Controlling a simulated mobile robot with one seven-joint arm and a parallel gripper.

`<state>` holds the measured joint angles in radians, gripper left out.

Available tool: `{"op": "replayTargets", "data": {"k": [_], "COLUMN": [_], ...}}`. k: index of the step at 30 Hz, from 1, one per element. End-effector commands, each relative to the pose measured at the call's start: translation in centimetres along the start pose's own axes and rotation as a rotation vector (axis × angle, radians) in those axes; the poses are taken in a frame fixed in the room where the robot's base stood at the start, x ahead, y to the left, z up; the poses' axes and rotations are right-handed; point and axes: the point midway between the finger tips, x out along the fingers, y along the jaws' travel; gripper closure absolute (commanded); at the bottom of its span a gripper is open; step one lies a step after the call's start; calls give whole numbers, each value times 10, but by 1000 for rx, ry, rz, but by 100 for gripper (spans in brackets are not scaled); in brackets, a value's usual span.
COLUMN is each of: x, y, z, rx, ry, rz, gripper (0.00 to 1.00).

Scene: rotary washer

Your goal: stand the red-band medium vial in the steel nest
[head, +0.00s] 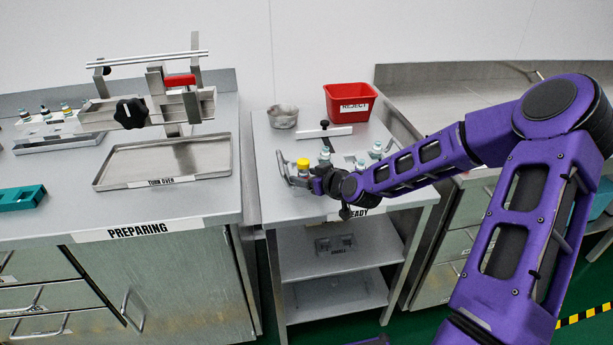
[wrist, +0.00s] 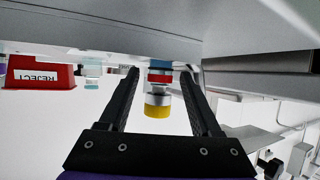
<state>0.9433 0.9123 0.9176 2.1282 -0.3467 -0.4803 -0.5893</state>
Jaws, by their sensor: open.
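A vial with a yellow cap (head: 303,163) stands on the middle table at its front left. In the wrist view, which is upside down, its red band (wrist: 160,77) and yellow cap (wrist: 158,105) show. My gripper (wrist: 160,73) is open, with one finger on each side of the vial and gaps visible. In the head view my gripper (head: 300,182) is low at the vial, partly hidden by my wrist. A steel fixture (head: 205,104) with a black knob and red part stands on the left bench; I cannot tell whether it holds the steel nest.
Several pale-capped vials (head: 377,148) stand right of and behind my gripper. A steel tray (head: 165,161) lies below the fixture; a teal block (head: 20,199) lies left.

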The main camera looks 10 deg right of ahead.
Motion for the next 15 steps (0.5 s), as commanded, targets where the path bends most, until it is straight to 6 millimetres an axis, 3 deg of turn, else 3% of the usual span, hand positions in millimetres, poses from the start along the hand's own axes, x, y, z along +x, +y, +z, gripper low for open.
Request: {"op": "replayTargets", "data": {"k": [5, 15], "x": [-10, -81], "y": [1, 2], "z": [-4, -4], "rx": [0, 1], "ry": [0, -1], "rz": [2, 4], "gripper": [35, 35]}}
